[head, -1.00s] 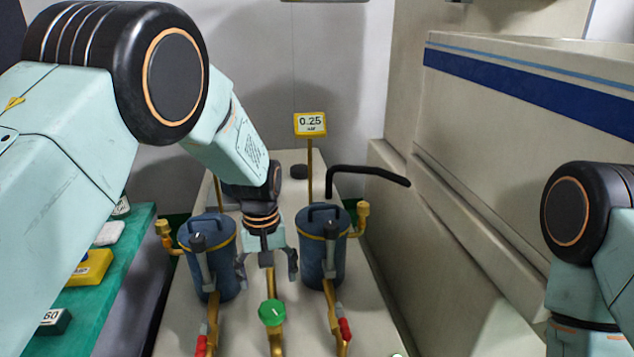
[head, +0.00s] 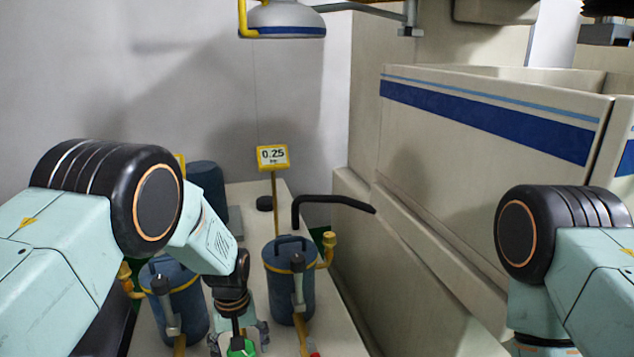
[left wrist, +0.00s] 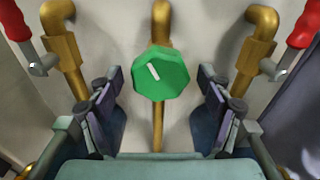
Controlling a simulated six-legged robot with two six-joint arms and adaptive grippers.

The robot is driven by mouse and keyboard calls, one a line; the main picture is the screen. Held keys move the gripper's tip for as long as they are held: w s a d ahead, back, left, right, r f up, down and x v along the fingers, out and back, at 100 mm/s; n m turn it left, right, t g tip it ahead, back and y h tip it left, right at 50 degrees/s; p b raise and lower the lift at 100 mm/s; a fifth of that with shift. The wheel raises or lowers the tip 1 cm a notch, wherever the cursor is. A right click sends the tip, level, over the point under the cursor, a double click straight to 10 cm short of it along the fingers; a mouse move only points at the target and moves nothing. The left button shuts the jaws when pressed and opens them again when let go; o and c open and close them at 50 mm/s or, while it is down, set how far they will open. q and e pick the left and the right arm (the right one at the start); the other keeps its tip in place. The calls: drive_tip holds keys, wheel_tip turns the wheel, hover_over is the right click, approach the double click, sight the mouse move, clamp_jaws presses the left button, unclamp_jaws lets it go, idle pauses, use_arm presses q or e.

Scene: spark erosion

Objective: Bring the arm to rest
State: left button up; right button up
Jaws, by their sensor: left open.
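My left gripper (head: 240,340) is at the lower edge of the head view, between two blue canisters. In the left wrist view its two fingers (left wrist: 158,105) are spread wide with nothing between the pads. A green faceted knob (left wrist: 161,74) with a white mark sits on a brass pipe just ahead of the fingertips, apart from both. The knob also shows at the bottom of the head view (head: 240,347), partly cut off. My right arm is at the right edge; its gripper is out of frame.
The right canister (head: 290,285) and left canister (head: 178,305) flank my left gripper closely. Red-handled valves (left wrist: 303,25) stand beside the knob. Behind are a yellow 0.25 sign (head: 273,157) and a black bent hose (head: 332,200). A striped cabinet (head: 480,150) fills the right.

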use_arm(q)
wheel_tip(320, 180, up, 12)
wheel_tip(320, 180, down, 12)
drive_tip(key=shift+f, duration=0.1)
drive_tip(key=shift+m, duration=0.4)
drive_tip(key=m, duration=0.4)
drive_tip(key=shift+p, duration=0.4)
drive_tip(key=m, duration=0.5)
drive_tip(key=shift+m+p, duration=0.3)
drive_tip(key=shift+p, duration=0.1)
drive_tip(key=m+p, duration=0.1)
drive_tip(key=m, duration=0.4)
drive_tip(key=m+p, duration=0.1)
drive_tip(key=m, duration=0.5)
